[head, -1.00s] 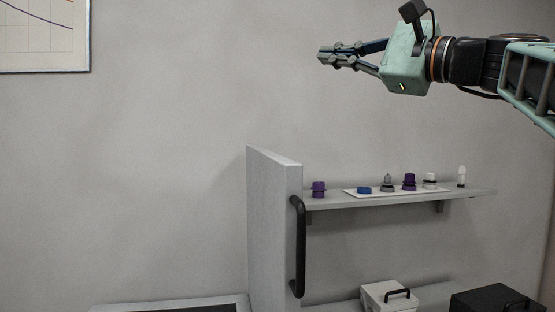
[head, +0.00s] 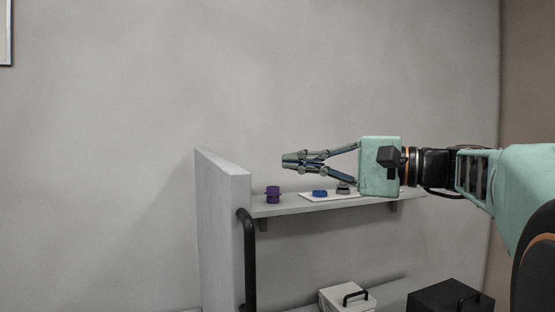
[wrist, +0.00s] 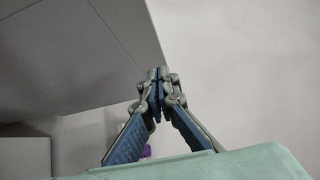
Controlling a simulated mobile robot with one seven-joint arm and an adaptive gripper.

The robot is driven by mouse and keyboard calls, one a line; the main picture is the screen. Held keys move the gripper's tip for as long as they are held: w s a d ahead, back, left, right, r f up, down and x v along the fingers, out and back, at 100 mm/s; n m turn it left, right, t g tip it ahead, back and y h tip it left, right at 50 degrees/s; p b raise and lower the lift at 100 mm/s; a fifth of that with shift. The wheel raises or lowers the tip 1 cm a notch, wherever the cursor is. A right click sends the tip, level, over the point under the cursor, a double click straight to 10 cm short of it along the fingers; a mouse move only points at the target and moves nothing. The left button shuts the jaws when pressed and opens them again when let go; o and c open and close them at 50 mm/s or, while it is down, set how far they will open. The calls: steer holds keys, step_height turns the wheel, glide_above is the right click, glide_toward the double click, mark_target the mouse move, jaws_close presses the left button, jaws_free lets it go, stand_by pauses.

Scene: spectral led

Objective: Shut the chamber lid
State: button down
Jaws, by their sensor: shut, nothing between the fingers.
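The chamber lid (head: 222,225) is a tall grey panel standing upright and open in the head view, left of the middle. Its black bar handle (head: 248,262) is on the right-hand face. My gripper (head: 286,161) is shut and empty, to the right of the lid's top edge, and its fingers point left. It does not touch the lid in the head view. In the wrist view the shut fingertips (wrist: 158,73) show in front of a large grey panel at upper left, likely the lid. The chamber below the lid is almost wholly out of view.
A wall shelf (head: 285,208) behind my gripper holds a purple piece (head: 273,194), a blue piece (head: 320,193) and a grey piece (head: 343,188). A white box (head: 345,299) and a black box (head: 450,297) with handles stand below.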

steer(key=w+a+p, duration=0.1)
steer(key=w+a, duration=0.1)
steer(key=a, duration=0.8)
steer(key=shift+w+a+p, duration=0.15)
steer(key=shift+w+p, duration=0.1)
steer(key=shift+p, duration=0.1)
steer(key=shift+a, duration=0.1)
